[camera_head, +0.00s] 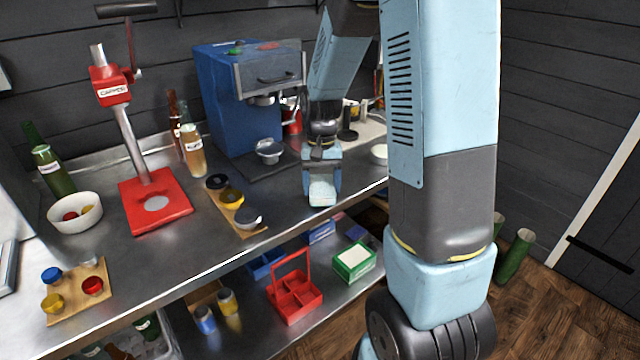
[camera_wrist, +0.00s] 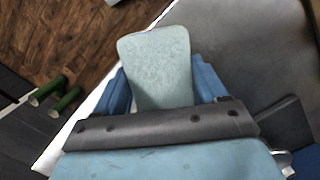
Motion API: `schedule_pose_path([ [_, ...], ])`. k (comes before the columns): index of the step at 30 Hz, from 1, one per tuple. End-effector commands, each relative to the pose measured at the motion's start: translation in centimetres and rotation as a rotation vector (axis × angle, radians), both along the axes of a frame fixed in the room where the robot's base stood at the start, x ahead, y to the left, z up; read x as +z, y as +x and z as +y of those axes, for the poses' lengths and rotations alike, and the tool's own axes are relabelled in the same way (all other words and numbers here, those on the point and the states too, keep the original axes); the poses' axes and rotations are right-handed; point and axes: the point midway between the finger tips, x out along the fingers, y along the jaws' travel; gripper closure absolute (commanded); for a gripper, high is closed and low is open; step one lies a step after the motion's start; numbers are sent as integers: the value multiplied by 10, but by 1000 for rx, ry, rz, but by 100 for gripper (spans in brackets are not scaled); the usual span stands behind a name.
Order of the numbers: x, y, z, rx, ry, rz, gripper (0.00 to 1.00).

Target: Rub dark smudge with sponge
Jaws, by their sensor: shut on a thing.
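My gripper (camera_head: 321,178) is shut on a pale grey-green sponge (camera_head: 321,194), low over the steel counter (camera_head: 285,208) near its front edge. In the wrist view the sponge (camera_wrist: 160,66) sits between the two blue fingers of my gripper (camera_wrist: 160,85) and sticks out past them. I cannot tell whether the sponge touches the counter. No dark smudge can be made out in either view; the sponge, gripper and arm hide part of the counter.
A blue machine (camera_head: 236,105) stands behind my gripper. A lower shelf holds a red caddy (camera_head: 294,296) and a green box (camera_head: 354,262). Bare counter lies beside the sponge.

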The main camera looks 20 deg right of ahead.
Motion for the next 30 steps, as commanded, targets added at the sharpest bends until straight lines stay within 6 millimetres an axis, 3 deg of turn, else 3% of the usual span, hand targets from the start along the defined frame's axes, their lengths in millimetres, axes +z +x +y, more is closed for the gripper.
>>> schedule_pose_path([
  [30,-13,3,2,2,0,0,53],
])
